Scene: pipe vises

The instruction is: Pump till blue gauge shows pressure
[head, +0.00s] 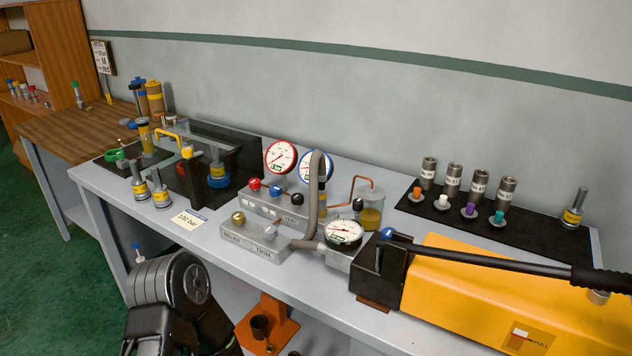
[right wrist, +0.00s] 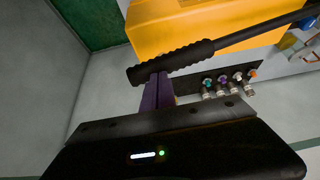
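The blue-rimmed gauge (head: 318,160) stands upright beside the red-rimmed gauge (head: 280,157) on the grey valve block. A grey hose (head: 317,190) crosses in front of the blue gauge, and its needle reading cannot be made out. The yellow hand pump (head: 470,300) stands on the bench at the right. Its long black lever (head: 490,262) runs to the right edge, and its ribbed grip (right wrist: 185,60) shows in the right wrist view. My right gripper (right wrist: 156,82) appears shut on the end of this grip. My left gripper is not seen; only my dark arm shows at bottom left.
A black-rimmed gauge (head: 343,232) sits near the pump head. A card marked "bar" (head: 189,220) lies on the bench. Vises stand on a black mat at left. Grey cylinders and coloured plugs stand on a black mat (head: 480,226) at back right.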

